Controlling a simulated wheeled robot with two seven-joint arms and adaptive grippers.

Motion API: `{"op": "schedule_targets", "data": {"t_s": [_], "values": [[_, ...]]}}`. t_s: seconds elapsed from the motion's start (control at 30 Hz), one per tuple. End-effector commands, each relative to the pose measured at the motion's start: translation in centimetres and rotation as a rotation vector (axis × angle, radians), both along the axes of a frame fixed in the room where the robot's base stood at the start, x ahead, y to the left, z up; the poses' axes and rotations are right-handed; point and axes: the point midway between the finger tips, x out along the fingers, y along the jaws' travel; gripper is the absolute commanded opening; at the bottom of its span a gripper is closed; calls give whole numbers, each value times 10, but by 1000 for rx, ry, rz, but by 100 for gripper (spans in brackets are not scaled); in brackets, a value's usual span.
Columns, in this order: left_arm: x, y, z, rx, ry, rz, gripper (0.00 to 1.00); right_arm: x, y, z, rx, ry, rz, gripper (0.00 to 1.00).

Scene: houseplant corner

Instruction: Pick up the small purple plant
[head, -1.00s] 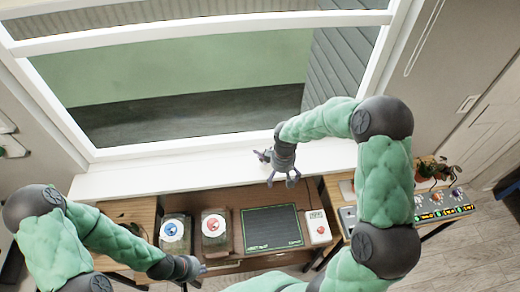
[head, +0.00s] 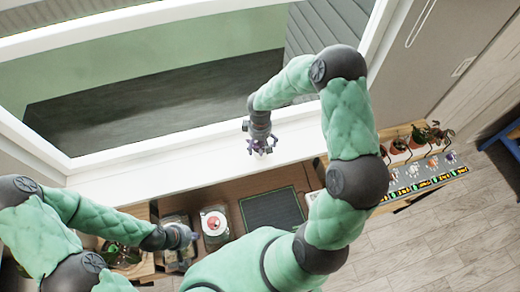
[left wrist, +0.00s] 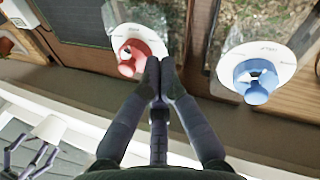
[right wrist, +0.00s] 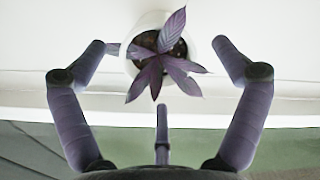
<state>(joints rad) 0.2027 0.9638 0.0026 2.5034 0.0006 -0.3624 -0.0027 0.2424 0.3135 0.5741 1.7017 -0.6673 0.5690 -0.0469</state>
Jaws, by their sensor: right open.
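The small purple plant (right wrist: 160,62) has pointed purple leaves in a round white pot (right wrist: 150,22) on the white sill. In the right wrist view it sits between the spread fingers of my right gripper (right wrist: 162,47), with a gap on each side. In the head view my right gripper (head: 262,146) is over the sill and mostly hides the plant. My left gripper (left wrist: 160,70) has its fingertips together, with nothing seen between them. It is in front of a white lid with a red knob (left wrist: 138,50); in the head view my left gripper (head: 185,237) is low at left.
The white window sill (head: 110,178) runs along the window. Below it are a dark green-edged panel (head: 272,208) and jars with lids, one with a blue knob (left wrist: 256,80). Potted plants (head: 418,138) stand at right behind a panel of knobs (head: 420,175).

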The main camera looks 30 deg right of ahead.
Motion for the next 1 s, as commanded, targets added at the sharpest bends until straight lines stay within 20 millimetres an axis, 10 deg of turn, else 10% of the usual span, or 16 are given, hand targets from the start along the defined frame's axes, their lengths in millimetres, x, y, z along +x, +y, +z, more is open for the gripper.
{"op": "schedule_targets", "data": {"t_s": [0.77, 1.0], "values": [[0, 0, 6, 0, 0, 0, 0, -2, -1, -56, 0, -1, -1, 97], [0, 0, 6, 0, 0, 0, 0, -2, -1, -56, 0, -1, -1, 29]]}}
